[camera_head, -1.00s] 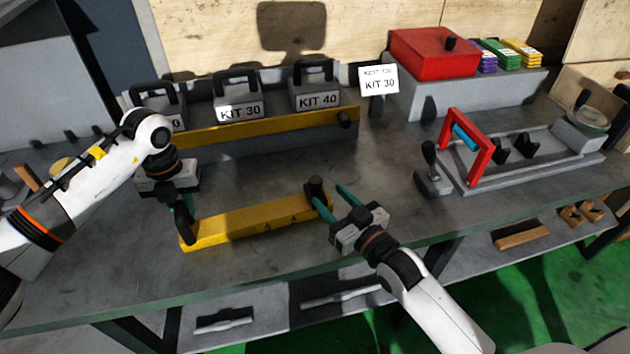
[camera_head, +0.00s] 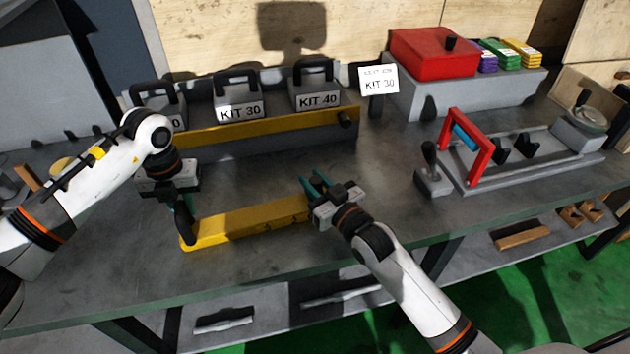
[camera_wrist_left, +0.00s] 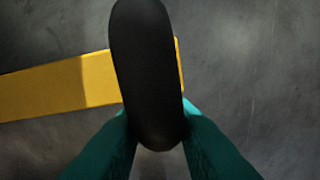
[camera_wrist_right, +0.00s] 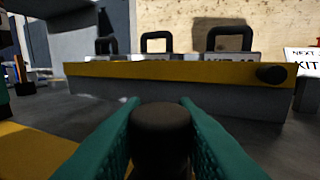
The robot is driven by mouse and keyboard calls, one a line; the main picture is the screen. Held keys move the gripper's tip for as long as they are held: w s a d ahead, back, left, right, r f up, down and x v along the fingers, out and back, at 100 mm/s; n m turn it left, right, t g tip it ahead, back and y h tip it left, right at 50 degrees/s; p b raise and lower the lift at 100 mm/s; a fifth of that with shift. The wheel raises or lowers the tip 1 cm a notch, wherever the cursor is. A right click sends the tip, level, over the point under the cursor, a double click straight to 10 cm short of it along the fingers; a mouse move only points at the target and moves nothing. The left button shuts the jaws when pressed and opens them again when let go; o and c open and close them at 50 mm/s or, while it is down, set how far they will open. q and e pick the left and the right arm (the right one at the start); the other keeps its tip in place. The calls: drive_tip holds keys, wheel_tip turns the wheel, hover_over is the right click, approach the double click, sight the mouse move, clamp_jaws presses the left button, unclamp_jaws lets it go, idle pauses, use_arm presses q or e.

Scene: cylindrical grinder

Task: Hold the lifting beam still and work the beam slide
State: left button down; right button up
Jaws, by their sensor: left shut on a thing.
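The yellow lifting beam (camera_head: 245,222) lies on the grey bench. A black upright handle (camera_wrist_left: 147,75) stands at its left end. My left gripper (camera_head: 183,206) is shut on that handle. A black post, the beam slide (camera_wrist_right: 160,122), stands at the beam's right end. My right gripper (camera_head: 313,184) is there with its fingers open, one on each side of the post. In the head view my right gripper hides the post. The right wrist view does not clearly show whether the fingers touch it.
Behind the beam is a yellow-fronted rack (camera_head: 270,126) with handled kit blocks, including KIT 30 (camera_head: 239,104) and KIT 40 (camera_head: 316,92). A sign (camera_head: 378,80) reads KIT 30. A fixture with a red frame (camera_head: 468,148) stands at right.

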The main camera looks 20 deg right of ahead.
drive_tip(key=shift+d, duration=0.1)
clamp_jaws()
drive_tip(key=a, duration=0.6)
drive_tip(key=shift+s+a, duration=0.15)
drive_tip(key=shift+s, duration=0.15)
drive_tip(key=o, duration=0.8)
unclamp_jaws()
drive_tip(key=shift+o, duration=0.3)
drive_tip(key=shift+s, duration=0.1)
drive_tip(key=v, duration=1.2)
